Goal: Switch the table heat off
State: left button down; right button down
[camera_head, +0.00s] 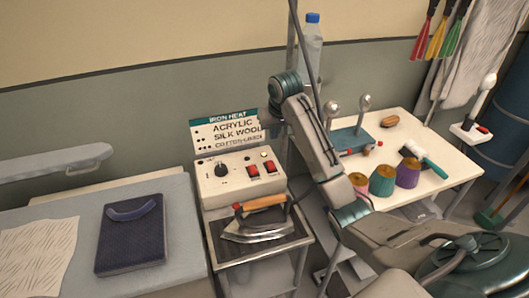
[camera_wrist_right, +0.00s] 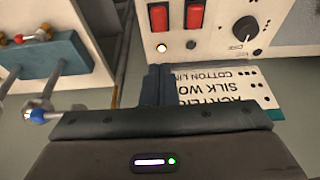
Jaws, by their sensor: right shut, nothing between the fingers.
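The white control box (camera_head: 242,190) stands behind the iron, with a black dial (camera_head: 222,171) and two red switches, a left one (camera_head: 253,173) and a right one (camera_head: 268,168). Labels by the switches are unreadable, so I cannot tell which is table heat. The upside-down wrist view also shows the right switch (camera_wrist_right: 158,18), left switch (camera_wrist_right: 194,14) and dial (camera_wrist_right: 246,28). A small lamp (camera_wrist_right: 162,46) by the right switch glows. My right gripper (camera_wrist_right: 155,80) is shut and empty, above and behind the box near the sign, apart from the switches. My left gripper is not in view.
An iron (camera_head: 258,222) rests on the stand before the box. The iron heat sign (camera_head: 222,132) stands behind it. A bottle (camera_head: 312,42) is behind my right arm. The right table (camera_head: 440,180) holds thread cones and brushes. A dark folded garment (camera_head: 130,235) lies on the left board.

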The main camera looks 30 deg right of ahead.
jog(key=s, duration=0.1)
jog(key=p, duration=0.6)
send_near(270, 163)
jog(key=x, duration=0.5)
jog(key=shift+w+d+f, duration=0.1)
jog(key=shift+w, duration=0.35)
jog(key=shift+f, duration=0.6)
jog(key=shift+w+f, duration=0.15)
jog(key=shift+s, duration=0.3)
